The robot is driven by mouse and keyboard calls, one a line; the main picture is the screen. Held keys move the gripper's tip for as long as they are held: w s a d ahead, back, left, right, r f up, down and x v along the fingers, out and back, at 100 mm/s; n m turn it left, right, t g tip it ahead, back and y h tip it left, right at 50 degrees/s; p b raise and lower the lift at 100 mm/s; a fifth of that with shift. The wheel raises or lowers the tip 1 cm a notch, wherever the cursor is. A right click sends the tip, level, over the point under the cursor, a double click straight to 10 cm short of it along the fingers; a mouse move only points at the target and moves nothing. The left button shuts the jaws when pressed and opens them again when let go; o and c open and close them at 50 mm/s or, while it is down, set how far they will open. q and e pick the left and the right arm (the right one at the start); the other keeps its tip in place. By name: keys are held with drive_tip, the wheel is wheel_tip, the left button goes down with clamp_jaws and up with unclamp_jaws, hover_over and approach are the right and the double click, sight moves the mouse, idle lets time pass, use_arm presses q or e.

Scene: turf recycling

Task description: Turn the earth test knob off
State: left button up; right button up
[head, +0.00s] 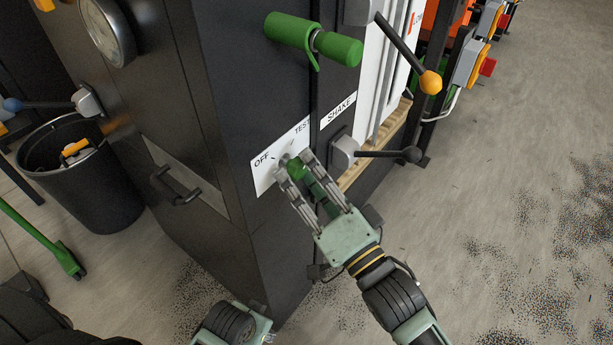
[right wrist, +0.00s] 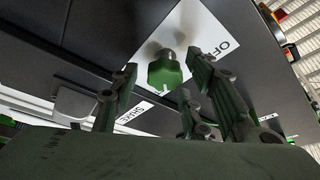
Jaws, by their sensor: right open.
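The earth test knob (right wrist: 165,72) is a green knob on a grey shaft. It stands out from a white plate (head: 264,172) marked OFF and TEST on the dark machine cabinet. My right gripper (head: 293,167) is open at the plate, with its fingers around the knob in the head view. In the right wrist view the knob shows between the fingertips (right wrist: 162,70), with gaps on both sides; I see no firm contact. The fingers partly hide the knob in the head view, and I cannot tell which mark it points to.
A black-knobbed lever (head: 385,154) by the SHAKE label sits close right of my right gripper. Above are a green handle (head: 315,40) and an orange-tipped lever (head: 405,52). A black bin (head: 85,180) stands left. Open floor (head: 520,180) lies right, with scattered dark granules.

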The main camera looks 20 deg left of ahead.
drive_tip(key=shift+c, duration=0.5)
drive_tip(key=shift+f, duration=0.1)
drive_tip(key=c, duration=0.9)
